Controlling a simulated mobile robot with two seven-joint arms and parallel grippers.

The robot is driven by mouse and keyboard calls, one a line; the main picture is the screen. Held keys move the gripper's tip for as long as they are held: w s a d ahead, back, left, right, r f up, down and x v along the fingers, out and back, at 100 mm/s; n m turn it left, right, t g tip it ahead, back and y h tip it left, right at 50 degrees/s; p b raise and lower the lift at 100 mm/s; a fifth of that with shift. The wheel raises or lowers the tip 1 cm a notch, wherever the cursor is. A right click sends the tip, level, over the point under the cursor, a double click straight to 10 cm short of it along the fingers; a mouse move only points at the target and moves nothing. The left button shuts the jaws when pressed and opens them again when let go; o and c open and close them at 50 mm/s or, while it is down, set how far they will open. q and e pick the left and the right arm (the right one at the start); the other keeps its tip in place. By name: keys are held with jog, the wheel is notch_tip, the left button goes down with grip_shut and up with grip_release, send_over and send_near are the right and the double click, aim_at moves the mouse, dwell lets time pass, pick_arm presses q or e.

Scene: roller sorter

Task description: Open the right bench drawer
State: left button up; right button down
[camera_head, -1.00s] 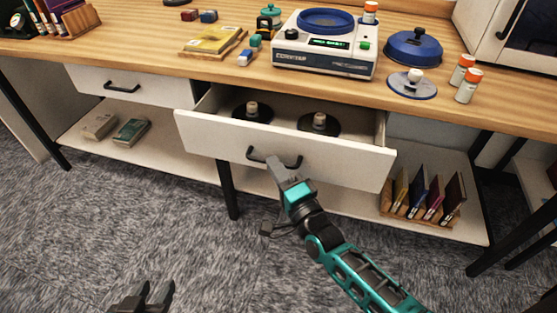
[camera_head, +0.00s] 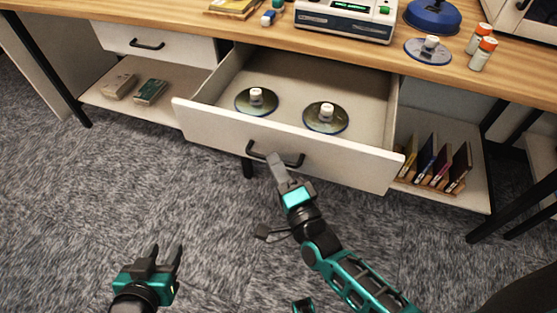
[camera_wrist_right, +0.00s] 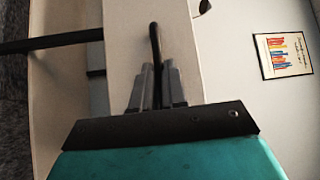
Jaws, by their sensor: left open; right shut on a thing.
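The right bench drawer (camera_head: 235,126) is pulled well out from under the wooden bench top. Two dark discs with white knobs, a left one (camera_head: 242,103) and a right one (camera_head: 312,121), lie inside it. My right gripper (camera_head: 275,160) is at the drawer's black handle (camera_head: 292,160). In the right wrist view, its fingers (camera_wrist_right: 157,88) are shut on the handle bar (camera_wrist_right: 154,45), which stands out from the white front. My left gripper (camera_head: 168,258) is open and empty, low over the carpet and apart from the drawer.
The left drawer (camera_head: 185,44) is shut. The lower shelf holds boxes at left and a rack of upright cases (camera_head: 437,165) at right. A white machine (camera_head: 345,22), a blue lid (camera_head: 432,16) and orange-capped bottles (camera_head: 481,54) stand on the bench. The carpet in front is clear.

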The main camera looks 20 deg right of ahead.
jog(key=c, duration=1.2)
grip_release()
jog(key=shift+o, duration=0.2)
